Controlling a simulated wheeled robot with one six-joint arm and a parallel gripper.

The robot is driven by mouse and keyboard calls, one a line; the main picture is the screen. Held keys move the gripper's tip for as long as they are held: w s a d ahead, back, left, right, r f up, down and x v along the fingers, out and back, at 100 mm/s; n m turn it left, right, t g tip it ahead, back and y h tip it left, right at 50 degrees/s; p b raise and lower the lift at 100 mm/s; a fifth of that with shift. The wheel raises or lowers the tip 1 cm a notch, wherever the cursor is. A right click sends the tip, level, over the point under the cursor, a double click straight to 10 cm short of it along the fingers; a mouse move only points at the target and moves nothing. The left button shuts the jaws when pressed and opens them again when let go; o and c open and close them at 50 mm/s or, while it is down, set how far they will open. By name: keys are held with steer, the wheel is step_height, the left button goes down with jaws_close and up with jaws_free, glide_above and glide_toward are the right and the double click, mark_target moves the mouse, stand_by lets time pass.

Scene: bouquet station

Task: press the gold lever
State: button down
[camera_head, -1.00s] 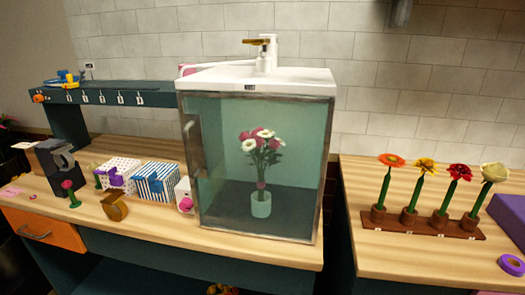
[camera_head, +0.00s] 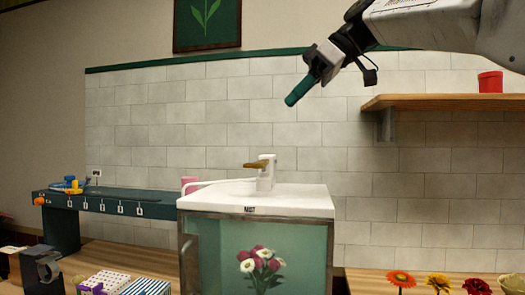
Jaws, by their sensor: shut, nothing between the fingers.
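The gold lever (camera_head: 256,165) sticks out to the left from the top of a white faucet-like fitting (camera_head: 267,174). The fitting stands on the white top (camera_head: 285,203) of a glass-fronted cabinet labelled "MIST". My gripper (camera_head: 291,99) is in the upper middle of the view, above and a little to the right of the lever, with clear space between them. Its teal fingers are together, point down and to the left, and hold nothing.
A bouquet (camera_head: 260,266) shows behind the cabinet glass. A wooden wall shelf (camera_head: 440,102) with a red pot (camera_head: 490,82) is at the right. A teal raised rack (camera_head: 110,205) stands at the left. The air around the lever looks clear.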

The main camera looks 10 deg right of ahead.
glide_above(263, 164)
steer(key=f, duration=0.7)
steer(key=shift+w, duration=0.3)
step_height(263, 164, down, 3)
steer(key=shift+f, duration=0.55)
